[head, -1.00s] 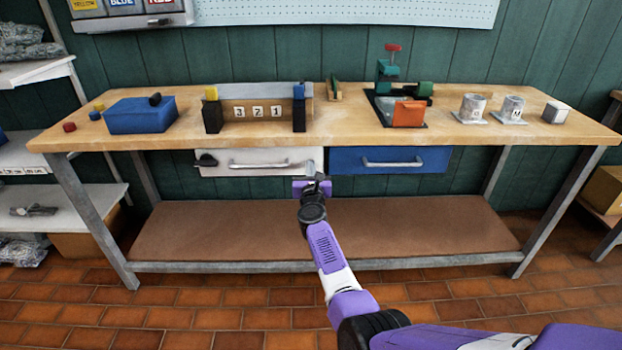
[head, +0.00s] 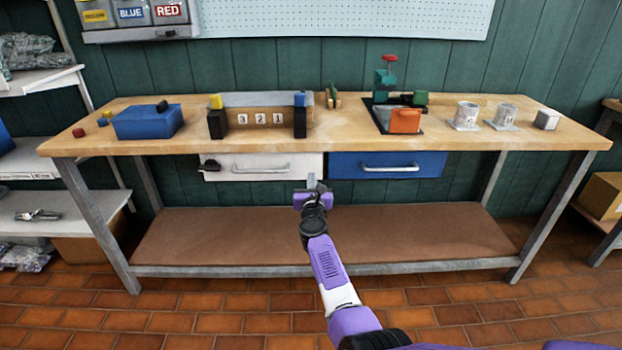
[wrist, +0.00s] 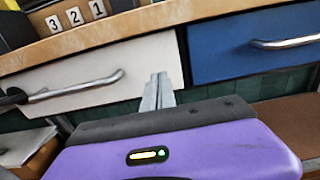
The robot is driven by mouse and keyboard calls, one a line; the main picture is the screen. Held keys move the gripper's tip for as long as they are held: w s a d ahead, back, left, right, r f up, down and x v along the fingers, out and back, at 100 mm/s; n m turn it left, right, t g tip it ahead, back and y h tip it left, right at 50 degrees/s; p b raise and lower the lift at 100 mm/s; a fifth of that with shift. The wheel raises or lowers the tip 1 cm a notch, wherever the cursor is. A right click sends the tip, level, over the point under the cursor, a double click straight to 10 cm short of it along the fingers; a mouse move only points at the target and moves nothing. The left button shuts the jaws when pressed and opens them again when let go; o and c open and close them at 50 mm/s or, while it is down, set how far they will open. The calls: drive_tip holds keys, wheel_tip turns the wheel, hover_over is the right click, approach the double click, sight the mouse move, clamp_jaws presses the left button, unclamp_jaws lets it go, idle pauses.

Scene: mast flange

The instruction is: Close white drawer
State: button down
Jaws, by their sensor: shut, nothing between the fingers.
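The white drawer (head: 290,174) is under the bench top, left of centre, with a grey bar handle (head: 260,169). Its front looks about level with the blue drawer's front; I cannot tell whether a small gap remains. In the wrist view the white drawer front (wrist: 110,58) fills the upper left, and its handle (wrist: 78,88) shows there. My gripper (head: 311,181) is in front of the drawer's lower right corner. Its fingers (wrist: 158,82) are shut and empty, pointing at the drawer's right end, well right of the handle. Contact with the drawer cannot be told.
The blue drawer (head: 385,172) is just right of the white one. A dark object (head: 210,165) is at the handle's left end. The bench top (head: 350,140) carries blocks, a blue box and cans. A brown lower shelf (head: 420,225) lies below; the floor in front is clear.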

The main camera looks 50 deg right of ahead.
drive_tip(key=p+v, duration=0.3)
drive_tip(key=v, duration=0.6)
drive_tip(key=shift+a+p, duration=0.3)
drive_tip(key=shift+p, duration=0.05)
drive_tip(key=shift+s, duration=0.1)
